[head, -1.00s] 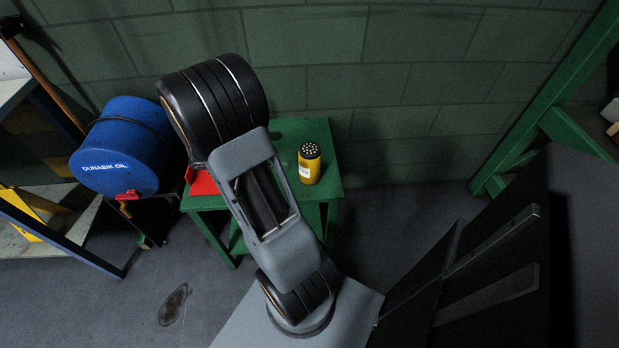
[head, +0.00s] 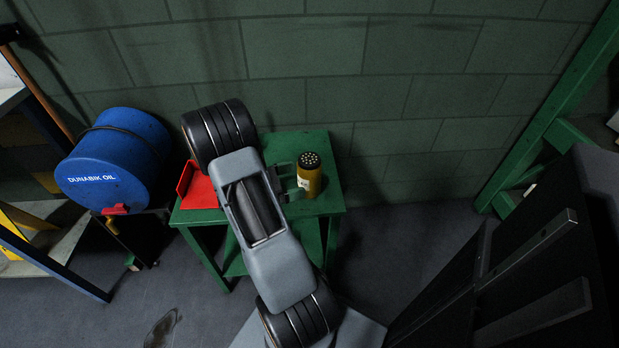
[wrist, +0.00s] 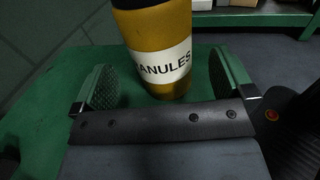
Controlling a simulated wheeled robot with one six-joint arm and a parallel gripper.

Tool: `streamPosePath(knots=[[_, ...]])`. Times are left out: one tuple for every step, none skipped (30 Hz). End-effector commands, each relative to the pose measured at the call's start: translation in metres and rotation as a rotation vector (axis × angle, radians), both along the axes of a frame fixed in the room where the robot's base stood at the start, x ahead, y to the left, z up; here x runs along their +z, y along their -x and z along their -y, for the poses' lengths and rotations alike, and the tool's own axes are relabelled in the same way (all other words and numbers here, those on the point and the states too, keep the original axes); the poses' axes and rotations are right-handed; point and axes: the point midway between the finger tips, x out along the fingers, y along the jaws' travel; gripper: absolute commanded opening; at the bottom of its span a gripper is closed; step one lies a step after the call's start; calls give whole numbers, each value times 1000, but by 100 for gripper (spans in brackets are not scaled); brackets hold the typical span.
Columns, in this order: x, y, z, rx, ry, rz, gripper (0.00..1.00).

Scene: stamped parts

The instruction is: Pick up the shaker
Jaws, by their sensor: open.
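The shaker (head: 310,178) is a yellow cylinder with a black, holed top. It stands upright on the green table (head: 325,144). In the wrist view the shaker (wrist: 160,30) shows a white label reading "ANULES", and its top is cut off by the frame. My gripper (wrist: 165,85) is open, with one green padded finger on each side of the shaker's lower part. There is a visible gap at the left finger; contact at the right one I cannot tell. In the head view my gripper (head: 295,180) is at the shaker's left side, partly hidden by my arm.
A red object (head: 199,190) lies on the table left of my arm. The green block wall (head: 400,95) is behind the table. A dark panel (head: 560,260) stands at right.

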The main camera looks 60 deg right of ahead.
Motion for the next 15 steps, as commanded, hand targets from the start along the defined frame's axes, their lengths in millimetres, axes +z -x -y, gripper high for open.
streamPosePath(knots=[[0,1,1,-1,0,0,100],[0,2,2,-1,0,0,100],[0,4,4,-2,0,0,100],[-1,6,6,-2,0,0,100],[-1,8,9,-3,0,0,100],[-1,12,13,-4,0,0,100],[-1,15,16,-4,-1,1,100],[-1,18,20,-4,-1,1,100],[-1,21,24,-4,-1,1,100],[-1,24,27,-4,0,1,100],[-1,26,29,-3,1,1,100],[-1,28,32,-3,1,1,100],[-1,30,34,-3,1,1,100],[-1,31,36,-2,0,0,100],[0,33,38,-1,0,0,100]])
